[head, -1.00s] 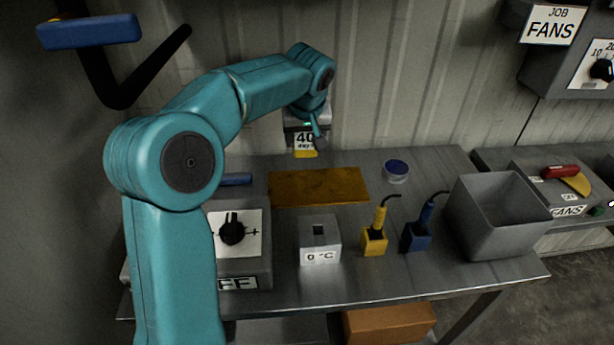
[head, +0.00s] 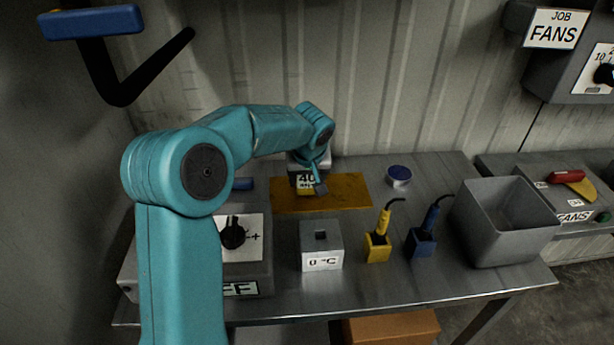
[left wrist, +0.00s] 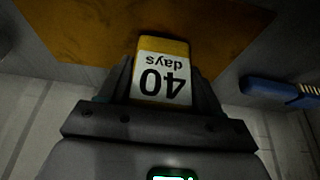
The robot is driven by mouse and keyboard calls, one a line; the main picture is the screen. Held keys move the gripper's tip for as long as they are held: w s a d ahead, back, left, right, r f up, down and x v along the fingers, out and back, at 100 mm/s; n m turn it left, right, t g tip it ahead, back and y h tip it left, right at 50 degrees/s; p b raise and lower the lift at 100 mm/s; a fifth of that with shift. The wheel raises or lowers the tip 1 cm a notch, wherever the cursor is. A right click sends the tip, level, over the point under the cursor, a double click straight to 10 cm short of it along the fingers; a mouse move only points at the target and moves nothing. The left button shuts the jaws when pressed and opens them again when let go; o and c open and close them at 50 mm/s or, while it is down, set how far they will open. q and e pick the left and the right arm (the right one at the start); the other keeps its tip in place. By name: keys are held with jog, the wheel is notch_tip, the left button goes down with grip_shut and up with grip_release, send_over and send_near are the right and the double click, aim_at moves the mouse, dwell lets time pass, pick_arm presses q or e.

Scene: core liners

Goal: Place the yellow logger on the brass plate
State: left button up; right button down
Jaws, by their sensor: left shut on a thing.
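The yellow logger (head: 306,186) with a white "40 days" label is held in my left gripper (head: 316,186), over the left part of the brass plate (head: 345,191). In the left wrist view the logger (left wrist: 163,72) sits between the two fingers of the left gripper (left wrist: 160,92), which is shut on it. The brass plate (left wrist: 95,30) fills the upper part of that view behind the logger. I cannot tell whether the logger touches the plate. My right gripper is not in view.
On the bench stand a grey "0 °C" block (head: 321,246), a yellow-handled tool in its holder (head: 378,245), a blue one (head: 423,240), a round blue-topped tin (head: 399,176) and a grey bin (head: 500,235). A dial box (head: 245,270) is at left. A blue-handled brush (left wrist: 275,92) lies beside the plate.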

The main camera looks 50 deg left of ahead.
pick_arm(q)
jog(key=o, duration=1.1)
jog(key=shift+r+p, duration=0.35)
jog(key=p+v, duration=0.1)
jog(key=v, duration=1)
jog(key=shift+s+d+r, duration=0.1)
jog(key=shift+d+r, duration=0.1)
